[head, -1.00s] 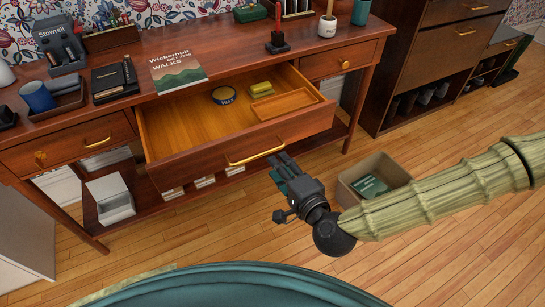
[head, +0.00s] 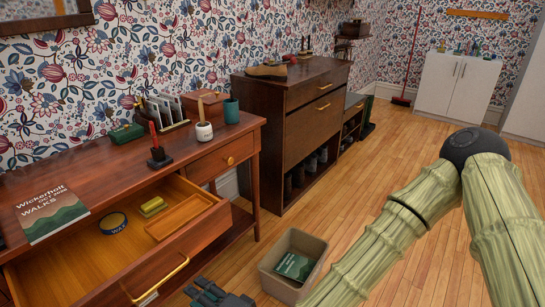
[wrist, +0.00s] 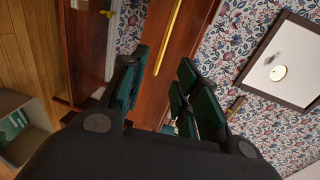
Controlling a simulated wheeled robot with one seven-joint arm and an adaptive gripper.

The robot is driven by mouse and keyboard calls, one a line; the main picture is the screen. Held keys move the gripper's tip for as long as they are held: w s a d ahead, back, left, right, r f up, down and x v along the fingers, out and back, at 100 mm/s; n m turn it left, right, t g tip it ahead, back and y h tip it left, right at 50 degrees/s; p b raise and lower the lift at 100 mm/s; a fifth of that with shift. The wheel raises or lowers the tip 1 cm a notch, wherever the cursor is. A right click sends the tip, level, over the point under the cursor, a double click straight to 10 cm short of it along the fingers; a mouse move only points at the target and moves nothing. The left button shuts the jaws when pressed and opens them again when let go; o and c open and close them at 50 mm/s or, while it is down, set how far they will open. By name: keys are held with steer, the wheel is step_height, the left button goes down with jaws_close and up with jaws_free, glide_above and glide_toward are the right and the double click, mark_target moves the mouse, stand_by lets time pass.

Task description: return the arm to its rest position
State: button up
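My arm (head: 400,215) is bent, with its dark elbow joint high at the right of the head view. My gripper (head: 218,296) is only partly in the head view, at the bottom edge, in front of the open drawer (head: 150,270). In the wrist view my gripper (wrist: 158,92) has its green-padded fingers apart with nothing between them. Beyond the fingers are a wooden front and a brass handle (wrist: 168,38).
The drawer stands out from the desk (head: 115,165), holding a round tin (head: 113,223), a yellow item (head: 153,207) and a wooden tray (head: 180,217). A bin (head: 270,279) with a green book stands on the floor close to my arm. Open floor (head: 340,190) lies beyond.

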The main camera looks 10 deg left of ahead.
steer(key=s+d+f+n+g+h, duration=0.25)
steer(key=d+f, duration=0.45)
steer(key=f, duration=0.6)
steer(key=s+d+f+n+g+h, duration=0.15)
steer(key=s+d+f+h, duration=0.25)
steer(key=d+f, duration=0.7)
steer(key=s+d+f+g+h, duration=0.2)
steer(key=s+d+f+h, duration=0.3)
steer(key=d, duration=1)
steer(key=s+d+f+n+g+h, duration=0.1)
steer(key=s+d+f+h, duration=0.15)
steer(key=d, duration=0.85)
step_height(320, 180, up, 16)
steer(key=p, duration=1.6)
steer(key=shift+w+d, duration=0.2)
steer(key=shift+d, duration=0.15)
steer(key=shift+a+f, duration=0.1)
steer(key=shift+f, duration=0.05)
